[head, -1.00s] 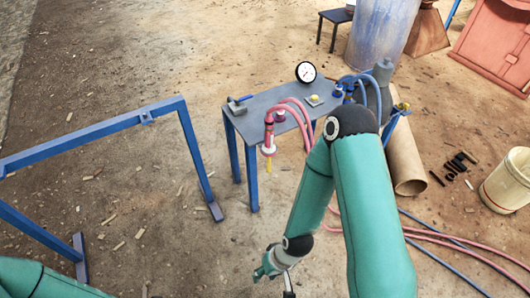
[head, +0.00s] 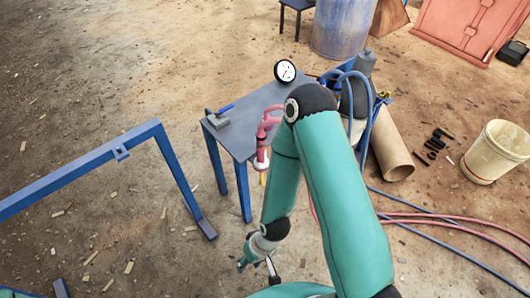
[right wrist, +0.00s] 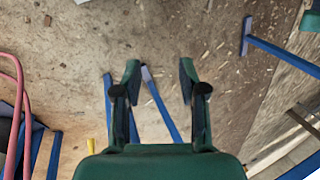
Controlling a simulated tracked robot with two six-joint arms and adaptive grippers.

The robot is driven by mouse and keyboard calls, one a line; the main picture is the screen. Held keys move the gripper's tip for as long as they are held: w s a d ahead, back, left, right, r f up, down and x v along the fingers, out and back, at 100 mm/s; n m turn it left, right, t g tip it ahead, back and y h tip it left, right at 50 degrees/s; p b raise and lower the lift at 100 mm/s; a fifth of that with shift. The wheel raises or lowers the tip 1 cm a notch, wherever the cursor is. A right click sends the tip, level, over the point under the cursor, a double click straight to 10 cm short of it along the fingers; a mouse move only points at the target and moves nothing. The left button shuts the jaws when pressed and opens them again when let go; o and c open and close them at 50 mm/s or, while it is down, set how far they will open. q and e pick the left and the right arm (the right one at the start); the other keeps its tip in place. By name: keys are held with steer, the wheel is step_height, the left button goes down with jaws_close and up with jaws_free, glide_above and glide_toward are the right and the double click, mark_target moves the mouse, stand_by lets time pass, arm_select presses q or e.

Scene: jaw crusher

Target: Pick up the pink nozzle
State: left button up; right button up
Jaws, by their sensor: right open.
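The pink nozzle (head: 262,153) hangs at the front edge of the small grey table, upright, with a white collar and a yellow tip pointing down. My right forearm passes just right of it and hides part of its hose. My right gripper (head: 256,264) is low in front of the table, apart from the nozzle. In the right wrist view, my right gripper (right wrist: 159,70) is open and empty, with floor and blue legs behind it. The yellow tip (right wrist: 91,146) shows left of the gripper there. My left gripper is not in view.
The grey table (head: 236,135) on blue legs bears a blue-handled tool (head: 220,115) and a round gauge (head: 285,71). A blue frame (head: 85,168) stands at left. A tan tube (head: 391,145), hoses and a bucket (head: 497,150) lie at right. Floor between frame and table is clear.

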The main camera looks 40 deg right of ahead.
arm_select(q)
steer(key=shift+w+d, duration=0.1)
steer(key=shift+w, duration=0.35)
arm_select(e)
steer(key=shift+w+d, duration=0.1)
steer(key=shift+w, duration=0.3)
